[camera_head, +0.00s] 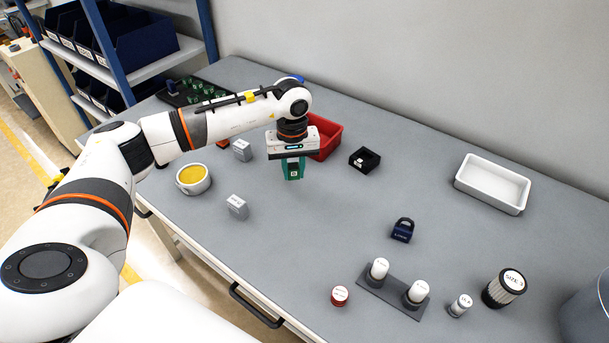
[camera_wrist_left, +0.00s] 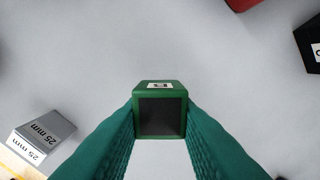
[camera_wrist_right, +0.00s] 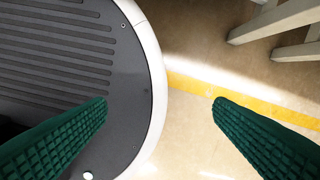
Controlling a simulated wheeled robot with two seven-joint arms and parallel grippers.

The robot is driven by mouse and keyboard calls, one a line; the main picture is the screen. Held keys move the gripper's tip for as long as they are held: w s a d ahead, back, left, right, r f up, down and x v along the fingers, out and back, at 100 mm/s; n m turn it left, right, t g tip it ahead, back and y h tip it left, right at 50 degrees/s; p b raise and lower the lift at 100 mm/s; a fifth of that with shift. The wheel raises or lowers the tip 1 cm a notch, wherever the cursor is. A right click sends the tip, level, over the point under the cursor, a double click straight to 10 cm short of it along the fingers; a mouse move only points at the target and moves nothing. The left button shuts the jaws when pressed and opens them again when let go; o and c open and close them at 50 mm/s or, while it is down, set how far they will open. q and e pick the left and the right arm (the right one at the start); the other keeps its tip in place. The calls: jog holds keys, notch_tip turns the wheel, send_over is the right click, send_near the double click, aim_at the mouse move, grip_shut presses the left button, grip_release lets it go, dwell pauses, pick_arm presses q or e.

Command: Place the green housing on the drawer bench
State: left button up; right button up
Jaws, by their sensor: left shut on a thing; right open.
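My left gripper (camera_head: 293,171) is shut on the green housing (camera_head: 293,173) over the middle of the grey drawer bench (camera_head: 330,215). The left wrist view shows the housing (camera_wrist_left: 160,110) as a small green box with a dark open face and a white label, squeezed between the two teal fingers. I cannot tell for sure whether its underside touches the bench. My right gripper (camera_wrist_right: 160,115) is open and empty in the right wrist view, above the floor and my round base; it is not in the head view.
A red bin (camera_head: 325,137) stands just behind the left gripper, a black box (camera_head: 364,159) to its right. Two grey 25 mm blocks (camera_head: 237,206) and a cup with yellow contents (camera_head: 193,179) lie left. A white tray (camera_head: 492,184) is far right. Bench in front of the gripper is clear.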

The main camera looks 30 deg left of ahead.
aim_at(295, 191)
pick_arm(q)
jog(key=shift+f, duration=0.45)
jog(key=shift+w+f+p, duration=0.1)
jog(key=shift+f+p, duration=0.25)
jog(key=shift+f, duration=1.75)
jog(key=o, duration=0.9)
jog(key=shift+o, duration=0.2)
pick_arm(e)
jog(key=shift+w+a+r, duration=0.1)
jog(key=shift+w+r, duration=0.25)
jog(key=shift+w, duration=0.4)
pick_arm(q)
jog(key=shift+r, duration=0.2)
notch_tip(295, 191, up, 12)
jog(key=shift+b, duration=0.85)
pick_arm(e)
jog(key=shift+f, duration=0.7)
jog(key=shift+w, duration=0.1)
